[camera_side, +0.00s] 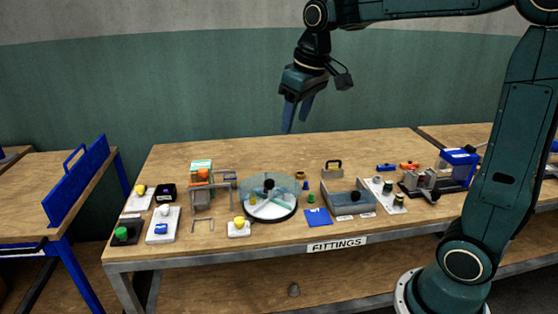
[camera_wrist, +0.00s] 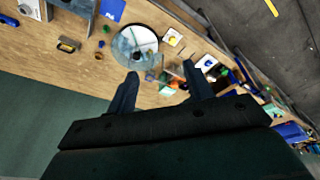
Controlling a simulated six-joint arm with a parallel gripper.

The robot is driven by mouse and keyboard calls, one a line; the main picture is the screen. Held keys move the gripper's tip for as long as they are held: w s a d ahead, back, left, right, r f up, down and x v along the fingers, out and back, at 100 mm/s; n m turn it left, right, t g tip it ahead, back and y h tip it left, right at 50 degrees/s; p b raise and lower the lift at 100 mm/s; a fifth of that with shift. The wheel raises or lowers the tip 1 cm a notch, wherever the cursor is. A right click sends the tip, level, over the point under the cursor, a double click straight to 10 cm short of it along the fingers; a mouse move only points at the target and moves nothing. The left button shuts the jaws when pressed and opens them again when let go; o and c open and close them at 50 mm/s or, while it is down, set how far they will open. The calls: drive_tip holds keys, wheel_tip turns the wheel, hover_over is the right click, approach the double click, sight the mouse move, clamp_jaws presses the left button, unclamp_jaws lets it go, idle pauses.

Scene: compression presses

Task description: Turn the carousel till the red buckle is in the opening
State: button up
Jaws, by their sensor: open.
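The carousel (camera_side: 266,212) is a round white disc with a dark rim, green-tinted dividers and a clear cover, standing mid-table. A dark knob (camera_side: 269,185) is at its centre. A small yellow piece (camera_side: 253,201) shows at its left side. I cannot make out a red buckle in it, nor tell which compartment faces the opening. The carousel also shows in the wrist view (camera_wrist: 146,37), beyond the fingertips. My gripper (camera_side: 297,117) is open and empty, high above the back of the table, apart from everything; its two fingers show in the wrist view (camera_wrist: 160,70).
A grey press-like fixture with an orange-topped block (camera_side: 201,172) stands left of the carousel. A grey bin (camera_side: 347,197) and a blue mat (camera_side: 318,216) are to its right. Buttons on small plates, such as a yellow one (camera_side: 239,223), line the left front. The space above the carousel is clear.

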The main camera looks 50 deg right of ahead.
drive_tip(key=w+d+f+g, duration=0.1)
drive_tip(key=w+d+f, duration=0.45)
drive_tip(key=w, duration=0.55)
drive_tip(key=g, duration=0.2)
hover_over(269, 181)
wheel_tip(269, 181, down, 10)
drive_tip(key=shift+f, duration=0.1)
wheel_tip(269, 181, down, 14)
drive_tip(key=shift+r, duration=0.15)
drive_tip(key=shift+c, duration=0.2)
clamp_jaws()
